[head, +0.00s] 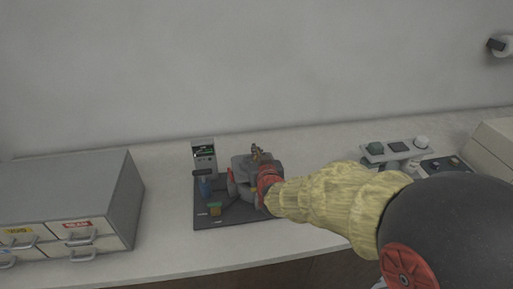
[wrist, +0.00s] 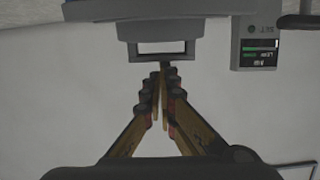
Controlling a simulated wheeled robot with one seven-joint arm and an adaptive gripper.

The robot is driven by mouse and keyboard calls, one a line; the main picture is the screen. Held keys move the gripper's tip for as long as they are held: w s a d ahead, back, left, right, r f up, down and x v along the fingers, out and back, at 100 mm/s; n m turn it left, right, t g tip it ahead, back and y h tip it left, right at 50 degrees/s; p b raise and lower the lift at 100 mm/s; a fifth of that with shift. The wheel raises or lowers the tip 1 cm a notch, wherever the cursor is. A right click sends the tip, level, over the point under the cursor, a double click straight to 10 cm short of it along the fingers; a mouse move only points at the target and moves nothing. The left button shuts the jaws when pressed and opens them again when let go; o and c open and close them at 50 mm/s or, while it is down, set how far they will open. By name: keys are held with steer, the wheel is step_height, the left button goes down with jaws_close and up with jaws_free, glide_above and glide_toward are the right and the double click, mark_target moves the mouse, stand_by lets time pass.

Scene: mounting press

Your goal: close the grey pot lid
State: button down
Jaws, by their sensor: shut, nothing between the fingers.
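In the wrist view, my gripper (wrist: 162,72) is shut and empty, its fingertips together. They lie just below a grey rectangular loop (wrist: 162,50) hanging from a grey body at the top edge; contact cannot be told. Whether this loop belongs to the grey pot lid is unclear, as the view cuts off the rest.
A grey display box (head: 204,153) stands at the mat's back left and shows in the wrist view (wrist: 255,45). A grey drawer cabinet (head: 128,200) is at left. A tray (head: 398,149) with small items is at right. The counter between cabinet and mat is clear.

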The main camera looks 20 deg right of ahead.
steer(key=shift+s+a+f+b, duration=0.2)
steer(key=shift+s+f+b, duration=0.55)
steer(key=shift+f, duration=0.35)
steer(key=shift+s+a+f+b, duration=0.15)
steer(key=shift+s+f+b, duration=0.55)
steer(key=shift+f, duration=0.35)
steer(key=shift+r, duration=0.1)
